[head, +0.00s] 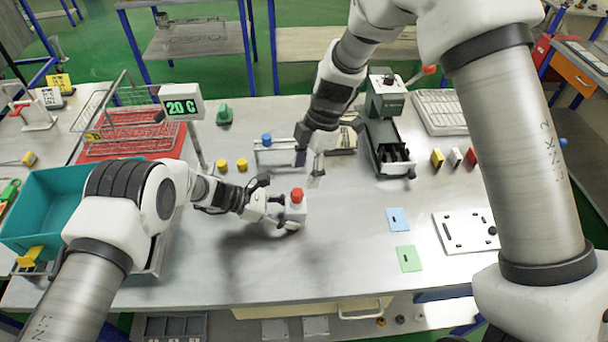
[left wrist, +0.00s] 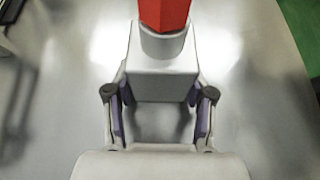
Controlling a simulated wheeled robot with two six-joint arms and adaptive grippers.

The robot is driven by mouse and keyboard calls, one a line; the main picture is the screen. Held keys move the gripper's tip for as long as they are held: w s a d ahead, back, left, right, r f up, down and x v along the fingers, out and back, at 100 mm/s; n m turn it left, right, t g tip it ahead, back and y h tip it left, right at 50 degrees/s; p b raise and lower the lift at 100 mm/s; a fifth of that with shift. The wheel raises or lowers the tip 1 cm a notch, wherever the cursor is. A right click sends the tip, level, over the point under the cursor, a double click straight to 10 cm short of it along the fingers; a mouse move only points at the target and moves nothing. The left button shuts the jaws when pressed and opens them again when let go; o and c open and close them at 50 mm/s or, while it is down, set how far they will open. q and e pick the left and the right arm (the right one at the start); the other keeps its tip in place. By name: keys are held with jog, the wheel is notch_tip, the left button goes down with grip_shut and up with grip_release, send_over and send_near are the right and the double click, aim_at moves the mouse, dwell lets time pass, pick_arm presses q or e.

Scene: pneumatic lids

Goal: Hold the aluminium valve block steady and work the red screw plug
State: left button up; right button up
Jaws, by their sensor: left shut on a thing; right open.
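The aluminium valve block (head: 296,211) is a small light-grey block near the middle of the bench. The red screw plug (head: 297,195) stands upright in its top. My left gripper (head: 284,215) is shut on the block from the left, with its fingers on the block's sides. The left wrist view shows the block (left wrist: 162,82) between the fingers, with the red plug (left wrist: 164,12) above on a round collar. I cannot tell whether the block touches the bench. My right gripper (head: 309,168) is open and empty, pointing down just above and behind the plug, apart from it.
A small rack with a blue knob (head: 266,139) and two yellow caps (head: 232,164) stand behind the left gripper. Blue (head: 399,220) and green (head: 408,258) cards lie on the right. The front middle of the bench is clear.

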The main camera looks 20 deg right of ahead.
jog(key=v, duration=1.2)
jog(key=shift+w, duration=0.1)
pick_arm(q)
jog(key=o, duration=1.2)
jog(key=shift+c, duration=0.2)
